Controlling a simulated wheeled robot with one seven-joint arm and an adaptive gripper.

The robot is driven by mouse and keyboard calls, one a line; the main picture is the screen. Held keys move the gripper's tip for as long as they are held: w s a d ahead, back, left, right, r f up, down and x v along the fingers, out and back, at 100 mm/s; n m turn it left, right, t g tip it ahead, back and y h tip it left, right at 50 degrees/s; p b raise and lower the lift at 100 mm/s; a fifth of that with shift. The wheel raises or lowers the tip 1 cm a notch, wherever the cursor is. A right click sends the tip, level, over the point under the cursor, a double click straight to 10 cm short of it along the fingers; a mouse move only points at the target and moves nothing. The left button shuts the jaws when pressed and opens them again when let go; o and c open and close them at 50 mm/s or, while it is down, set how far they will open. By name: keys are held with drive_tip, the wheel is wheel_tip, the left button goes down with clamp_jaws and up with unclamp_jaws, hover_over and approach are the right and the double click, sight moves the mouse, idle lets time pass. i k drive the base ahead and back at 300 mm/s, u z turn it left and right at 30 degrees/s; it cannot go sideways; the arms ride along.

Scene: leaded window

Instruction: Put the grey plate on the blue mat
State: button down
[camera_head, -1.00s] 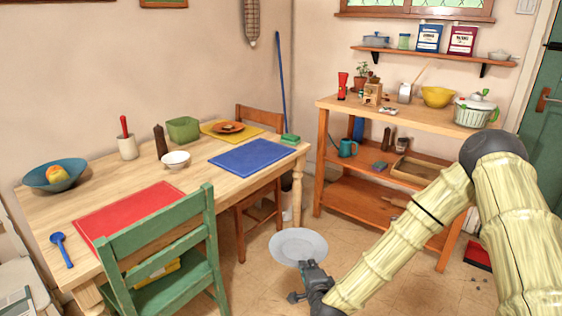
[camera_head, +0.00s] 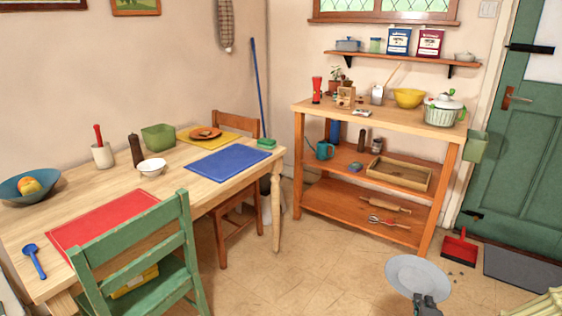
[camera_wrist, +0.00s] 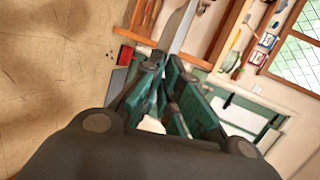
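The grey plate (camera_head: 417,271) is held tilted in my gripper (camera_head: 425,299), over the floor at the lower right of the head view. In the wrist view the plate (camera_wrist: 178,28) shows nearly edge-on as a pale grey strip between the fingers of my gripper (camera_wrist: 162,66), which are shut on its rim. The blue mat (camera_head: 228,159) lies flat and bare at the far right end of the wooden table, well to the left of my gripper.
The table (camera_head: 205,190) also bears a red mat (camera_head: 103,217), a yellow mat (camera_head: 222,137) with an orange plate, a white bowl (camera_head: 152,167) and a green box. A green chair (camera_head: 150,265) stands in front. A shelf unit (camera_head: 375,118) stands behind. Floor between is clear.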

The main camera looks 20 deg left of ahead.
sight(229, 160)
drive_tip(key=k, duration=0.35)
drive_tip(key=u, duration=1.3)
drive_tip(key=i, duration=0.15)
